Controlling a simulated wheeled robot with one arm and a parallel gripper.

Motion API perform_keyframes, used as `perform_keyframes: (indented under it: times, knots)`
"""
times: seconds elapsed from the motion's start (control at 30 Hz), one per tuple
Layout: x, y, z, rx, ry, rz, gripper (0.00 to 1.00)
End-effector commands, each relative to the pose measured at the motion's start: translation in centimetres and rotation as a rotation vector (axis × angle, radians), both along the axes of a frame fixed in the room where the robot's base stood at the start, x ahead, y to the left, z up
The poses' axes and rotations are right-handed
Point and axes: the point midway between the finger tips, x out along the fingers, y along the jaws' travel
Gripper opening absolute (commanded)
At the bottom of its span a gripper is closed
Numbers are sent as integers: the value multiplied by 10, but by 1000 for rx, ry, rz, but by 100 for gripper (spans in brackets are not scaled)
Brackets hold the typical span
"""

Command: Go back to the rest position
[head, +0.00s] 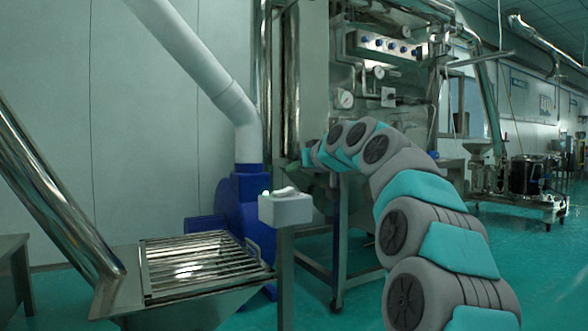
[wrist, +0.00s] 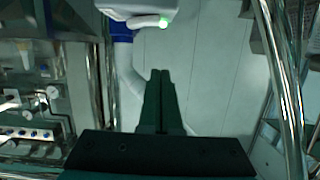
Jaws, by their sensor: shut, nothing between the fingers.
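My gripper (wrist: 160,76) shows in the wrist view, with its two dark fingers together and nothing between them. In the head view my arm arches up from the lower right and reaches away toward the steel machine; the gripper itself cannot be made out there. A white switch box (head: 285,208) with a green light stands on a post left of my arm. The box also shows at the top of the wrist view (wrist: 150,7), apart from the fingertips. The sieve (head: 205,262), a tray with metal bars, lies left of the post.
A blue blower (head: 240,205) with a white pipe (head: 225,95) stands behind the sieve. A slanted steel tube (head: 55,195) is at the left. The steel machine with gauges (head: 385,70) is behind my arm. Open green floor (head: 530,265) lies to the right.

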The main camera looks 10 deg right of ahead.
Motion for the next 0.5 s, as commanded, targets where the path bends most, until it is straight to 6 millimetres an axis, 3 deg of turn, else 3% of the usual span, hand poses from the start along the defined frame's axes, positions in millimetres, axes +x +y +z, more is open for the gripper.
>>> perform_keyframes:
  times: [0.17,0.27,0.37,0.5]
  knots:
    - [-1,1,-1,0,5,2,0]
    - [-7,9,-13,1,44,13,0]
    - [-25,25,-36,-3,121,34,0]
    - [-65,52,-89,-18,287,64,0]
